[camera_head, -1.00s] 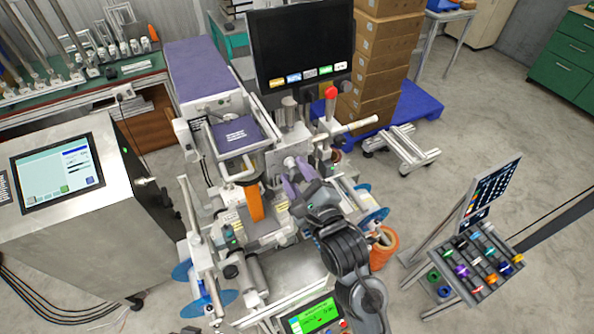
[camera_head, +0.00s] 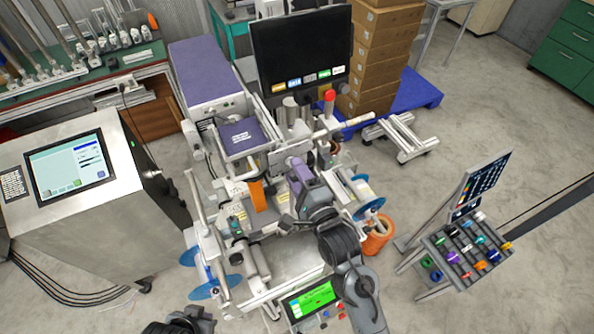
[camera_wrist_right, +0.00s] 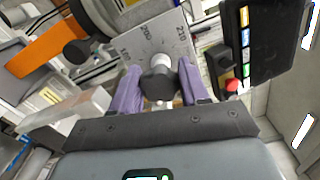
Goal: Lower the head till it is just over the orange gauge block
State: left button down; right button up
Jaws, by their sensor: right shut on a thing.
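The orange gauge block (camera_head: 258,196) stands on the bed of the machine at its middle. It also shows at the upper left of the right wrist view (camera_wrist_right: 42,52). My right gripper (camera_head: 298,172) is to the right of the block, at the machine. In the right wrist view its purple fingers (camera_wrist_right: 158,86) are shut on a dark knob (camera_wrist_right: 159,83) on a pale shaft, in front of a grey plate with a number scale (camera_wrist_right: 158,38). I cannot tell the gap between the head and the block. Dark parts of my left arm show at the bottom edge; its fingers cannot be made out.
A black monitor (camera_head: 301,45) rises behind the machine, near a red-topped post (camera_head: 329,97). A green-screen control box (camera_head: 312,300) is at the front. A rack of coloured reels (camera_head: 466,250) stands at right.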

jog(key=shift+a+r, duration=0.1)
jog(key=shift+r, duration=0.5)
jog(key=o, duration=1)
jog(key=shift+s, duration=0.1)
jog(key=shift+f, duration=0.3)
jog(key=b+v, duration=0.1)
jog(key=v, duration=0.9)
jog(key=shift+s+d, duration=0.25)
jog(key=shift+s, duration=0.1)
